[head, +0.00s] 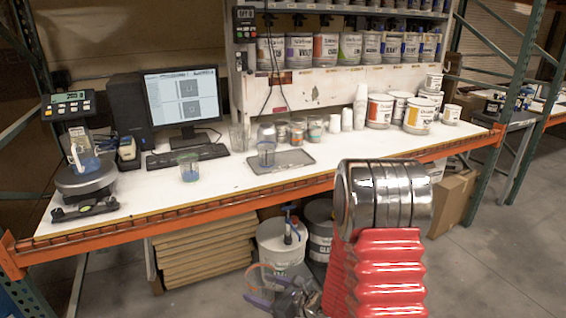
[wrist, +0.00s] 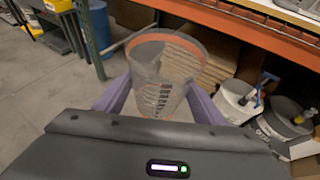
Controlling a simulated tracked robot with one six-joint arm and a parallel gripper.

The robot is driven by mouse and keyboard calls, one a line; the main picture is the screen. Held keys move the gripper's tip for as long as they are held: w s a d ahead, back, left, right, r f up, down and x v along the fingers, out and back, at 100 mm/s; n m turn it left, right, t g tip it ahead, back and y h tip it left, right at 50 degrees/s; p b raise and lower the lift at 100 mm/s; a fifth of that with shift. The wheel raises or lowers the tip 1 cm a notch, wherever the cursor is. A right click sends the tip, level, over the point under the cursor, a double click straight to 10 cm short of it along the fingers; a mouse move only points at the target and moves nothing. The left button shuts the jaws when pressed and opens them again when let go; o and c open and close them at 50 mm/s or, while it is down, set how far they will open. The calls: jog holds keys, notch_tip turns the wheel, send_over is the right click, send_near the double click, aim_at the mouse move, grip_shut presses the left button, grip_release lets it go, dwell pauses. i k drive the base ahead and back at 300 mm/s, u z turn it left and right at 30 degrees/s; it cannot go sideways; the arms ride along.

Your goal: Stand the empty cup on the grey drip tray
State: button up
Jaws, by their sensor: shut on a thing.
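My gripper (wrist: 157,97) is shut on a clear cup (wrist: 160,75), with a purple finger on each side of it. I see through the cup's wall and see no liquid in it. In the head view the cup (head: 263,278) and my gripper show low, in front of the bench and below its top; the cup's outline is hard to make out there. The grey drip tray (head: 292,160) lies on the white bench top, apart from my gripper.
A scale (head: 86,180), keyboard (head: 180,156) and monitor (head: 183,98) are further left. Small cans and white cups stand behind the tray. The orange bench edge (head: 200,217) runs between gripper and tray; buckets (head: 282,248) stand below.

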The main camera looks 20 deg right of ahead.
aim_at(295, 158)
jog(key=i, duration=0.95)
jog(key=u, duration=0.05)
